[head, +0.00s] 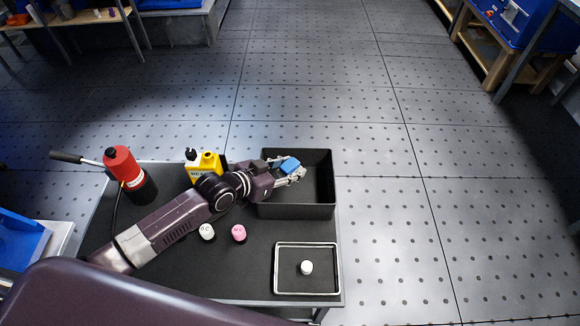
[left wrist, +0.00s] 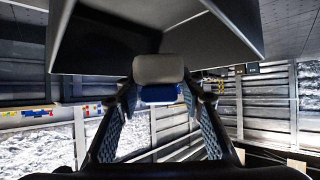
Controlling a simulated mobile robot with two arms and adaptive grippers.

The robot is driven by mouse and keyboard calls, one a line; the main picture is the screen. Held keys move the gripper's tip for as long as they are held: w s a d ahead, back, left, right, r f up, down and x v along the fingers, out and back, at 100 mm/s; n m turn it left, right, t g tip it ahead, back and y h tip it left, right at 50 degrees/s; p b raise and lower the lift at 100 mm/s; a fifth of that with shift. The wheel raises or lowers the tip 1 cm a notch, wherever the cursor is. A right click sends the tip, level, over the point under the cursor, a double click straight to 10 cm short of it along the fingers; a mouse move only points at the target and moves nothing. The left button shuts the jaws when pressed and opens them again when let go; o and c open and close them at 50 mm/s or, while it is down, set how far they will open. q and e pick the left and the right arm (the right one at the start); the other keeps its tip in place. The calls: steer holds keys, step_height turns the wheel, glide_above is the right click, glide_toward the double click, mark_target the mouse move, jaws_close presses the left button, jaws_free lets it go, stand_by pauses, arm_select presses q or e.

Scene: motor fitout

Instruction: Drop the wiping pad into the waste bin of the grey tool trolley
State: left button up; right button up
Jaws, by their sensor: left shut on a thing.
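The wiping pad (head: 290,164) is small and blue in the head view. In the left wrist view the pad (left wrist: 159,70) shows a pale grey part and a blue part. My left gripper (head: 294,173) is shut on it, with the pad between the fingertips. The waste bin (head: 296,211) is a dark, open-topped rectangular box at the back right of the grey tool trolley (head: 190,272). The gripper and pad appear over the bin's opening; their exact height is hard to tell. The bin's dark walls (left wrist: 105,42) fill the upper left wrist view. My right gripper is out of view.
A white (head: 207,232) and a pink round piece (head: 239,233) lie near my arm. A tray (head: 309,290) holds a white cylinder (head: 306,267). Floor right is clear.

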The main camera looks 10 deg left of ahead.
arm_select(q)
steer(key=o, duration=1.3)
steer(key=v, duration=1.2)
